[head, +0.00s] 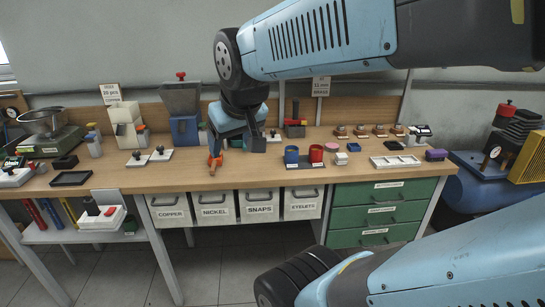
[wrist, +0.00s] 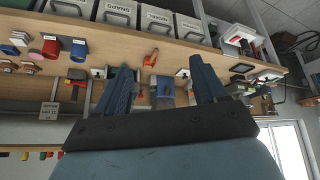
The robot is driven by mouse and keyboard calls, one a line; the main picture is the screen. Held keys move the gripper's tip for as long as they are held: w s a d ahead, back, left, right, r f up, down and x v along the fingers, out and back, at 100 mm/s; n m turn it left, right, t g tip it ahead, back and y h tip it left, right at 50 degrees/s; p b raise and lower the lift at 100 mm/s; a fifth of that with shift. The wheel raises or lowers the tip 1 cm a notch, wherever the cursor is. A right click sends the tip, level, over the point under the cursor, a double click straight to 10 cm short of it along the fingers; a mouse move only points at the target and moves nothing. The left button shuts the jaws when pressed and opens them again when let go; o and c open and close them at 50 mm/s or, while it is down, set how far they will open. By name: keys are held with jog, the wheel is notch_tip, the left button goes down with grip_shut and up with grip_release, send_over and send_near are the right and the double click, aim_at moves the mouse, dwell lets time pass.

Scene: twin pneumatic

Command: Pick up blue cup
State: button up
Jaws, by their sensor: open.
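The blue cup (head: 291,155) stands on a dark pad on the wooden workbench, just left of a red cup (head: 316,153). In the wrist view, which looks upside down, the blue cup (wrist: 79,50) is at the upper left beside the red cup (wrist: 51,47). My gripper (head: 237,149) is over the bench to the left of the blue cup, apart from it. Its two fingers (wrist: 161,65) are spread and nothing is between them in contact. The blue cup is not hidden in either view.
An orange-handled tool (head: 214,165) lies at my gripper's left finger in the head view. A blue-based hopper machine (head: 183,115) stands behind left. Bench front between tool and cups is clear.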

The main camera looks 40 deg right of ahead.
jog(key=shift+o, duration=1.4)
jog(key=w+d+f+t+h, duration=0.1)
jog(key=w+d+f+h, duration=0.1)
jog(key=w+d, duration=0.7)
jog(key=shift+w+d+f+m+h, duration=0.3)
jog(key=shift+d+f, duration=0.15)
jog(key=shift+f, duration=0.3)
jog(key=w+d+f+t+h, duration=0.1)
jog(key=w+d+f, duration=0.2)
jog(key=d, duration=0.3)
jog(key=w+d+f+t, duration=0.1)
jog(key=w+d+f, duration=0.25)
jog(key=d, duration=0.25)
jog(key=n+t, duration=0.1)
jog(key=t, duration=0.1)
send_near(295, 159)
jog(key=w+a+r, duration=0.3)
jog(key=a+r, duration=0.1)
jog(key=s+d+f+m+t+y, duration=0.2)
jog(key=s+d+f+t, duration=0.3)
jog(key=s+f, duration=0.2)
jog(key=x, duration=1.3)
jog(key=shift+w+d+f, duration=0.15)
jog(key=shift+w+f, duration=0.05)
